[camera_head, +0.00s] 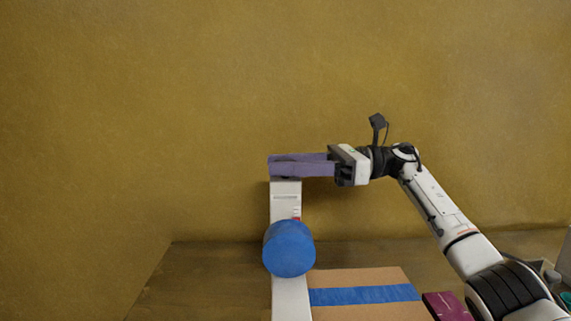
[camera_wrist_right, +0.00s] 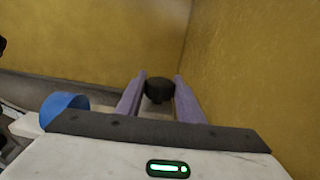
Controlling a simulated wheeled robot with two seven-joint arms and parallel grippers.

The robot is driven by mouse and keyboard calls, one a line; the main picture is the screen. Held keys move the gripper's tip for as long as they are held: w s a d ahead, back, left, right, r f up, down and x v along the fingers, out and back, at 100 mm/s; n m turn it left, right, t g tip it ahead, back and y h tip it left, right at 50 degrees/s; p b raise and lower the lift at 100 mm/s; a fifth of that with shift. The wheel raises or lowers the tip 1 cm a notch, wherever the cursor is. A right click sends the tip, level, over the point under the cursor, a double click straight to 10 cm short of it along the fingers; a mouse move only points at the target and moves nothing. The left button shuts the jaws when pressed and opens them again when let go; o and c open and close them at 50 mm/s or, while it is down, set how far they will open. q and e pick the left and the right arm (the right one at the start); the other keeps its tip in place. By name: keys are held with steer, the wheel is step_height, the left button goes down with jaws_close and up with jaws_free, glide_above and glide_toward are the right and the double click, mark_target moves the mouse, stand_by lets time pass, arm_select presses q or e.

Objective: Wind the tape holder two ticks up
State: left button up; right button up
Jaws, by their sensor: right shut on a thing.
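The tape holder is a white upright post (camera_head: 286,190) with a blue roll of tape (camera_head: 289,249) on its front. Short tick marks and a small red mark (camera_head: 297,217) show on the post's right edge just above the roll; the exact tick is too small to read. My right gripper (camera_head: 272,165), with long purple fingers, reaches in from the right at the top of the post. In the right wrist view its fingers are shut on a dark round knob (camera_wrist_right: 158,90). The fingers hide the knob in the head view. The blue roll also shows in the wrist view (camera_wrist_right: 64,104). My left gripper is not in view.
A cardboard box (camera_head: 355,277) with a strip of blue tape (camera_head: 365,295) lies right of the post on the wooden table (camera_head: 200,285). A dark red box (camera_head: 447,306) is beside it. A yellow-brown wall (camera_head: 150,120) stands behind. The table's left part is clear.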

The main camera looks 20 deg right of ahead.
steer(key=shift+f, duration=0.1)
steer(key=o, duration=1.1)
steer(key=b+v, duration=0.1)
steer(key=v, duration=0.9)
steer(key=shift+d, duration=0.15)
